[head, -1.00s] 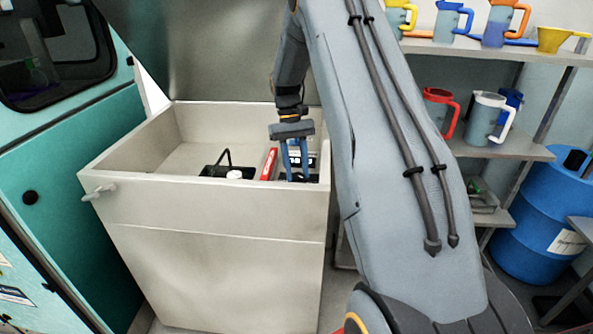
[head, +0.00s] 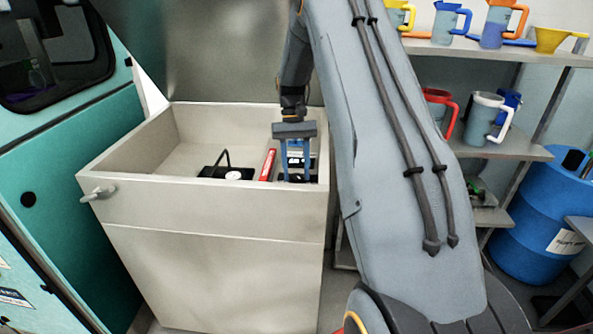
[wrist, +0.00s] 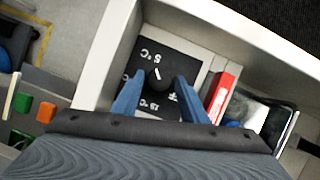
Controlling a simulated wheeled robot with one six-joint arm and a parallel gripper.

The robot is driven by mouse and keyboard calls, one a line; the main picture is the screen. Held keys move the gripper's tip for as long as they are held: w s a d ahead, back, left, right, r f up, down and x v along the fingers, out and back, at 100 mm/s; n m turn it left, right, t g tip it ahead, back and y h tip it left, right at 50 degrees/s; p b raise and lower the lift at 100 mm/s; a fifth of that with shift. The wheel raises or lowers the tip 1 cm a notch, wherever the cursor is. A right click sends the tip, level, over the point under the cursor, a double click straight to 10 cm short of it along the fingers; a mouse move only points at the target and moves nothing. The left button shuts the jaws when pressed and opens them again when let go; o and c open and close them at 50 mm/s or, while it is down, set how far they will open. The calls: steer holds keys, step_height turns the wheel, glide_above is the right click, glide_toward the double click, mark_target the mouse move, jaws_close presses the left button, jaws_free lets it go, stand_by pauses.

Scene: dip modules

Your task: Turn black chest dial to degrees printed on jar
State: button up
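The black chest dial (wrist: 158,78) shows in the wrist view on a dark panel (wrist: 172,52), with a white pointer line and white degree marks, one reading 5 °C. The marks appear upside down and partly hidden by my fingers. My gripper (wrist: 158,80) is open, its two blue fingers on either side of the dial; whether they touch it I cannot tell. In the head view my gripper (head: 295,178) points down inside the open chest (head: 200,215), at its right end. I cannot make out a jar with a printed degree value.
A red object (head: 268,164) stands left of my gripper in the chest. A black item with a looped handle (head: 222,172) and a white round top lies farther left. The raised lid (head: 200,50) is behind. Shelves with jugs (head: 487,118) and a blue barrel (head: 545,215) are at right.

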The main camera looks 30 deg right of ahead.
steer(key=shift+o, duration=0.8)
steer(key=b+v, duration=0.2)
steer(key=v, duration=0.6)
steer(key=shift+s, duration=0.1)
